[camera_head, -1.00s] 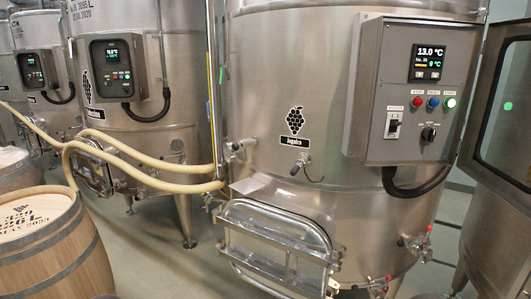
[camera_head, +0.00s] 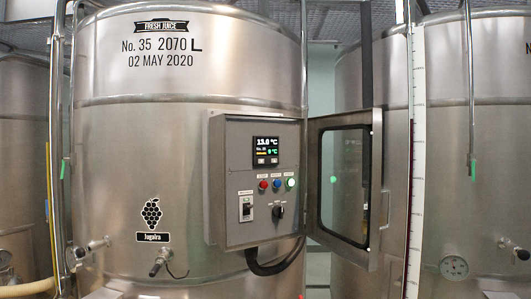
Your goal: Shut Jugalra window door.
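The Jugalra vat (camera_head: 130,140) is a large steel tank with a grape emblem and the label "Jugalra" (camera_head: 153,237) on its front. A grey control box (camera_head: 235,165) is fixed to its right side, with a display, several buttons and switches on its face. Neither of my grippers shows in the head view.
Another steel vat (camera_head: 465,150) stands to the right, behind the door, with a tall level gauge (camera_head: 413,180) in front of it. Part of another vat (camera_head: 22,160) shows at the left edge. A black cable (camera_head: 275,265) hangs below the box. A tap (camera_head: 160,262) sticks out of the Jugalra vat.

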